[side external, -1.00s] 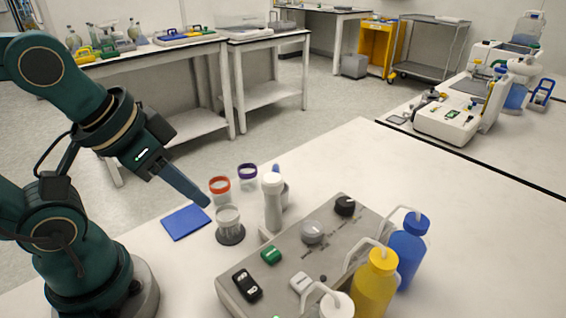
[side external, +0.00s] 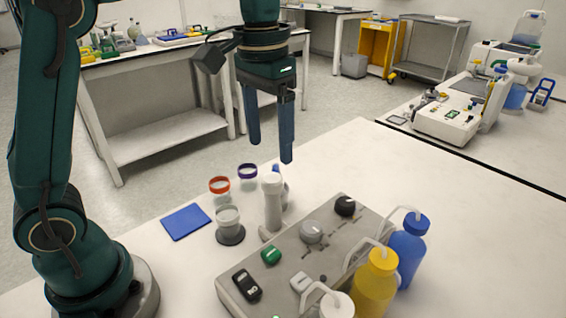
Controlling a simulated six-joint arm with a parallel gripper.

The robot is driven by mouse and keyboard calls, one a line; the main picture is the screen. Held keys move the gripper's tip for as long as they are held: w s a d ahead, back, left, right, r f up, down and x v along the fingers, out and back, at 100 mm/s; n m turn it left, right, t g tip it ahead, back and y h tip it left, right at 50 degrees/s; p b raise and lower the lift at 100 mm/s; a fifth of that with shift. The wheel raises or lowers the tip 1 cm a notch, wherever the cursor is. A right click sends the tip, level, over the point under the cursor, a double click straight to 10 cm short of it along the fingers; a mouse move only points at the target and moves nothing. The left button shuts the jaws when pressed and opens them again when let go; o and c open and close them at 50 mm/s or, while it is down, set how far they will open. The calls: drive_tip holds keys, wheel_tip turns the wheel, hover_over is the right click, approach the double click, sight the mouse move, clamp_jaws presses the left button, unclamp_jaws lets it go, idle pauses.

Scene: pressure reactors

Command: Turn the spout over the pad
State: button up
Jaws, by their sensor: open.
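My gripper (side external: 271,150) is open and empty, pointing down. Its fingers show above and behind the white upright post (side external: 272,207), apart from it in the picture. The post has a rounded cap and stands at the back left of the grey control box. A small blue-tipped part (side external: 277,168) shows partly behind it; I cannot tell whether this is the spout. A flat blue square pad (side external: 186,222) lies on the table to the left. A clear jar (side external: 228,216) stands on a dark round disc (side external: 231,238) between pad and post.
The grey control box (side external: 328,270) has knobs and buttons. Wash bottles with bent white tubes, one yellow (side external: 375,288) and one blue (side external: 408,247), stand on its right. The table's right side is clear.

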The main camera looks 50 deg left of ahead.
sight(272, 177)
drive_tip(key=shift+w+f+g, duration=0.1)
drive_tip(key=shift+f+g, duration=0.2)
drive_tip(key=shift+f, duration=3.05)
drive_tip(key=shift+c, duration=0.4)
clamp_jaws()
